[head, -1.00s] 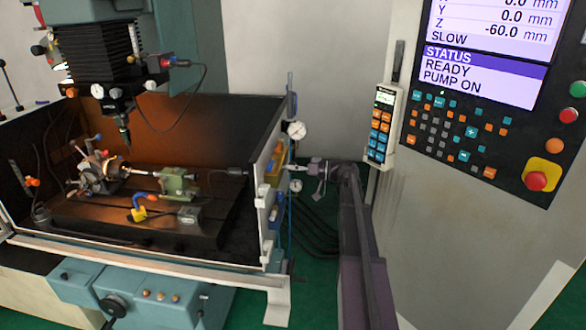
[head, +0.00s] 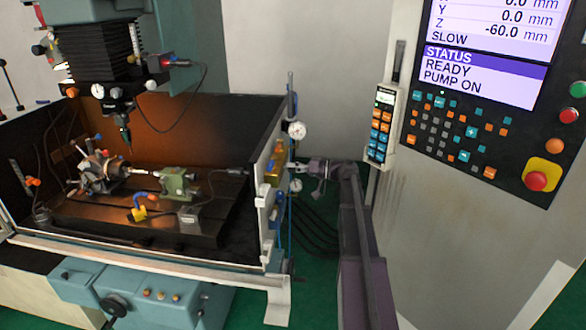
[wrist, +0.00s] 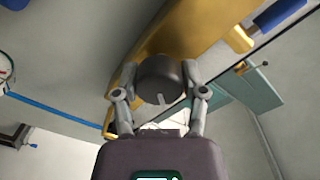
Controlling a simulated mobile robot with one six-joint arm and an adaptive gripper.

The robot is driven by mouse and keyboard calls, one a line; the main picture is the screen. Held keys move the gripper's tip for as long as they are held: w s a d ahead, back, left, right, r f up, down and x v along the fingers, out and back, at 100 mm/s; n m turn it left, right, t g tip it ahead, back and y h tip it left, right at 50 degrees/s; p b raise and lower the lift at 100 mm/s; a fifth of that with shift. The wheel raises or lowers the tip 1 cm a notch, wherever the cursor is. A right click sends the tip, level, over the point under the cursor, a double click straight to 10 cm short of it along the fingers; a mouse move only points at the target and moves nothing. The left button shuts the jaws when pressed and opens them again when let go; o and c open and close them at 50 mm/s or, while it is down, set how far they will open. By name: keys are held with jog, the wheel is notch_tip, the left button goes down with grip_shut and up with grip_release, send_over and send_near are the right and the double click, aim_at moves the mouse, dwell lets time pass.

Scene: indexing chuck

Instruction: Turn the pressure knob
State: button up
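The pressure knob (wrist: 160,82) is a dark round knob with a light mark on its rim, in the middle of the wrist view. My gripper (wrist: 160,73) has one finger on each side of it, and both fingertips appear to touch its sides. A yellow body (wrist: 193,30) lies behind the knob. In the head view my gripper (head: 299,168) is at the right side of the machine enclosure, beside the yellow body (head: 274,168). The knob cannot be made out there.
A pressure gauge (head: 297,130) is just above my gripper, and another (head: 295,185) is below it. Blue tubing (wrist: 60,108) runs nearby. The control panel (head: 465,120) and hanging pendant (head: 380,125) stand to the right. Dark hoses (head: 312,228) hang below my arm.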

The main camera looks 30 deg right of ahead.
jog(key=shift+o, duration=1.4)
jog(key=shift+d, duration=0.1)
jog(key=v, duration=0.7)
jog(key=shift+s, duration=0.2)
